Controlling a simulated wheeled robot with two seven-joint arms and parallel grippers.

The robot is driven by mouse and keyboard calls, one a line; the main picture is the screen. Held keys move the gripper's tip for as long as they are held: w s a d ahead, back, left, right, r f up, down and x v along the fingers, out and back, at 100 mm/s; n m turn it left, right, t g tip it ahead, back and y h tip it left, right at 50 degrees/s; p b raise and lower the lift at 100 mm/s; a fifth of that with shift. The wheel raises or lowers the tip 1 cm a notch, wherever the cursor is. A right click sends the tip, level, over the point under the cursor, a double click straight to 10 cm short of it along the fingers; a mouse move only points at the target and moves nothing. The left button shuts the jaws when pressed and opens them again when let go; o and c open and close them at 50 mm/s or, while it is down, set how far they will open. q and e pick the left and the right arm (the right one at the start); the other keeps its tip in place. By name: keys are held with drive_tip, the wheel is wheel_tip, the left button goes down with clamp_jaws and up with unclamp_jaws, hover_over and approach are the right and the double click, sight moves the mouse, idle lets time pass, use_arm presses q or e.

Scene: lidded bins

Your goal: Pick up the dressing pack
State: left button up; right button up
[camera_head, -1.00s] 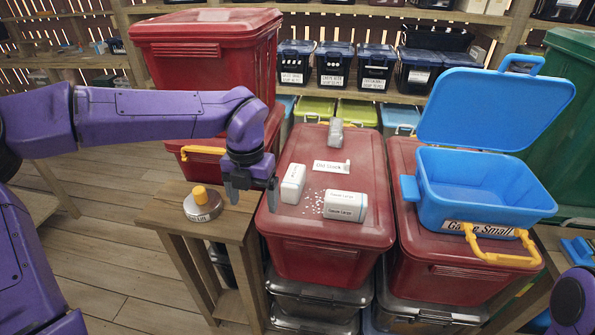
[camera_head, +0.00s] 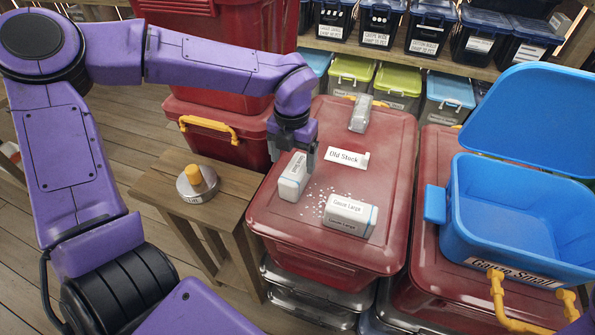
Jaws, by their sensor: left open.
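Several small packs lie on a dark red bin lid (camera_head: 391,190); I cannot tell for certain which is the dressing pack. A white pack (camera_head: 291,180) with a small label stands at the lid's left side. A white pack marked "Gauze Large" (camera_head: 349,216) lies nearer the front. A clear greyish pack (camera_head: 360,114) stands at the back. My left gripper (camera_head: 292,156) is open, fingers down, just behind and above the left white pack, partly overlapping it in view. I cannot tell whether they touch. My right gripper is out of view.
An "Old Stock" card (camera_head: 347,158) and white crumbs (camera_head: 316,200) lie among the packs. An open blue bin (camera_head: 520,225) marked "Gauze Small" stands at right. A wooden stand (camera_head: 160,187) at left holds a round yellow-knobbed object (camera_head: 197,183). Stacked red bins (camera_head: 235,35) rise behind my arm.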

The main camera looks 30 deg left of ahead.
sight(296, 167)
use_arm(q)
drive_tip(key=shift+s+f, duration=0.2)
drive_tip(key=shift+f, duration=0.25)
drive_tip(key=f, duration=0.1)
drive_tip(key=w+f+p, duration=0.1)
drive_tip(key=f, duration=0.1)
drive_tip(key=f+p, duration=0.1)
drive_tip(key=f, duration=0.1)
drive_tip(key=shift+w+d+f, duration=0.2)
drive_tip(key=shift+d, duration=0.05)
drive_tip(key=shift+s+r, duration=0.1)
drive_tip(key=shift+s, duration=0.2)
drive_tip(key=shift+w, duration=0.1)
drive_tip(key=c, duration=1.1)
